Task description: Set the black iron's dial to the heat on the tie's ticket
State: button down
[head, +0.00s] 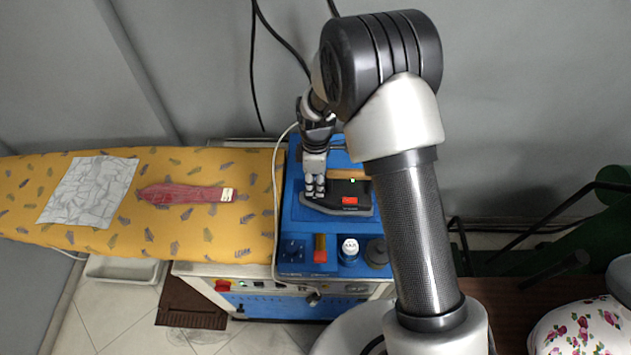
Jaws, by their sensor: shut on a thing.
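The black iron (352,208) rests on the blue top of the ironing station, with a brown handle (350,186) and a small red patch and a green light on it. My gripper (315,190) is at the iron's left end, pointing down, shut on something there. Its fingers and wrist hide that part, so I take the held thing to be the iron's dial, but its marks and setting cannot be read. The red tie (178,194) lies on the yellow ironing board at the left. A small pale ticket (227,194) is at its right end, too small to read.
The yellow board (245,240) carries a crumpled grey-white cloth (90,192). On the station's front (290,265) are dark knobs, a red-and-wood item (320,248), a white-capped item (349,248) and a dark round item (376,252). A pale cable (274,200) runs down the station's left side.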

jog(key=shift+m, duration=0.8)
jog(key=c, duration=1.3)
grip_release()
jog(key=r, duration=1.2)
jog(key=shift+w+d, duration=0.1)
jog(key=shift+w, duration=0.15)
